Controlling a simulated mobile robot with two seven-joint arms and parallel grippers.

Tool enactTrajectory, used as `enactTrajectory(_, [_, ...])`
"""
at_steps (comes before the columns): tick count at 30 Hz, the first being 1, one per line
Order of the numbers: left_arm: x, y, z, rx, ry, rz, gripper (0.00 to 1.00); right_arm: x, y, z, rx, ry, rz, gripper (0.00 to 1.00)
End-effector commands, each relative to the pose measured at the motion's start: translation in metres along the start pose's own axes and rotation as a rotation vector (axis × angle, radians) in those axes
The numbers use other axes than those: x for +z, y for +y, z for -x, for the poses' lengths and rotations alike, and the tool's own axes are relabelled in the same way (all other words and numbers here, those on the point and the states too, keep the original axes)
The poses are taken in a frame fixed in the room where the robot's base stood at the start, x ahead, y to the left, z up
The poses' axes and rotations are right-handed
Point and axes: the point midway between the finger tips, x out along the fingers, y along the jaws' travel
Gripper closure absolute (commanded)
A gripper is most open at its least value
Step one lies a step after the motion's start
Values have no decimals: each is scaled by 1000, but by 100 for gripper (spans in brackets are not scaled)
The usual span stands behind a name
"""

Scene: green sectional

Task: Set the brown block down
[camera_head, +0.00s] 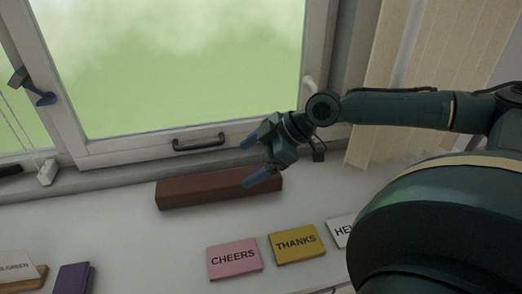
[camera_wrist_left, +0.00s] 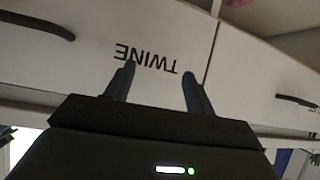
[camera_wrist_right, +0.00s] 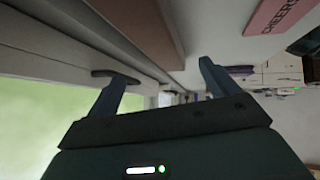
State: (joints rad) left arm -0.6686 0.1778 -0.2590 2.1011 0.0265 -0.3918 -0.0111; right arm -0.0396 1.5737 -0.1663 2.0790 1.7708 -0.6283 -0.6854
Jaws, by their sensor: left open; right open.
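The brown block (camera_head: 200,190) is a long bar lying flat on the white counter (camera_head: 130,222) below the window, in the head view. My right gripper (camera_head: 254,160) is open at the right end of the block, and its lower blue finger overlaps that end in the picture. In the right wrist view the block (camera_wrist_right: 142,25) runs away at the top, beyond the open fingers (camera_wrist_right: 164,82); I cannot tell whether a finger touches it. My left gripper (camera_wrist_left: 158,72) is open and empty in its wrist view, in front of a white panel marked TWINE (camera_wrist_left: 147,57).
A pink CHEERS card (camera_head: 234,258), a yellow THANKS card (camera_head: 297,244) and a partly hidden white card (camera_head: 340,230) lie in front of the block. A purple item (camera_head: 74,279) is at lower left. The window frame with a dark handle (camera_head: 199,142) stands behind.

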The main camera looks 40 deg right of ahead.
Motion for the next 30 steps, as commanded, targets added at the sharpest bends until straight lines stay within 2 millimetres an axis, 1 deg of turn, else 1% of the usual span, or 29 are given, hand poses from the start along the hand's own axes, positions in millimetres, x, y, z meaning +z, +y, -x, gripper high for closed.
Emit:
enactTrajectory(1, [-13, 0, 9, -4, -8, 0, 45, -5, 0, 12, -11, -8, 0, 13])
enactTrajectory(2, [-14, -2, 10, -7, -14, 1, 45, -6, 0, 14, -13, -5, 1, 13])
enactTrajectory(9, [-1, -11, 14, -39, -75, 16, 45, -2, 1, 27, -2, -4, -3, 13])
enactTrajectory(14, [3, -15, 13, -53, -86, 26, 45, 0, 1, 28, 5, -6, -5, 13])
enactTrajectory(30, [0, -13, 12, -50, -78, 28, 45, 1, 1, 28, 5, -5, -5, 13])
